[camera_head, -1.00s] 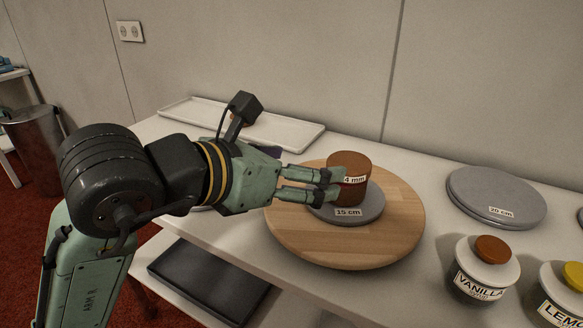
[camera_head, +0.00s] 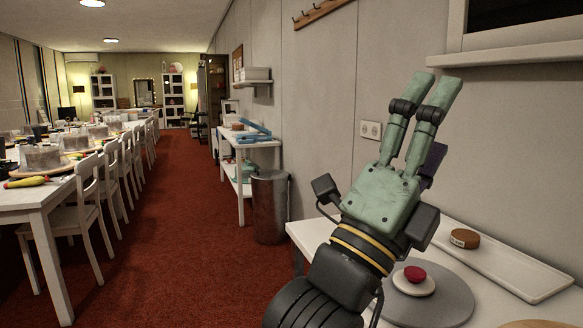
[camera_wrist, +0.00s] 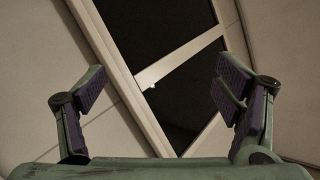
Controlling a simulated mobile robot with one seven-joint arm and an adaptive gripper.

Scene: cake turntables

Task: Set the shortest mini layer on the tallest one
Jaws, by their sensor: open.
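My gripper (camera_head: 431,92) is raised above the counter, fingers pointing up and away. In the wrist view its two fingers (camera_wrist: 160,84) stand wide apart with nothing between them, facing the wall and a dark framed panel. A short brown round layer (camera_head: 465,238) with a white label lies on the white tray at the right; the label is unreadable. A small dark red piece (camera_head: 415,273) sits on a small white round piece on a grey disc (camera_head: 450,305). A brown edge shows at the bottom right; I cannot tell what it belongs to.
The long white tray (camera_head: 510,265) lies along the wall. A metal bin (camera_head: 270,205) and a white side table (camera_head: 247,146) stand beyond the counter. A long table (camera_head: 40,195) with chairs runs along the left. Red carpet (camera_head: 180,240) lies open between.

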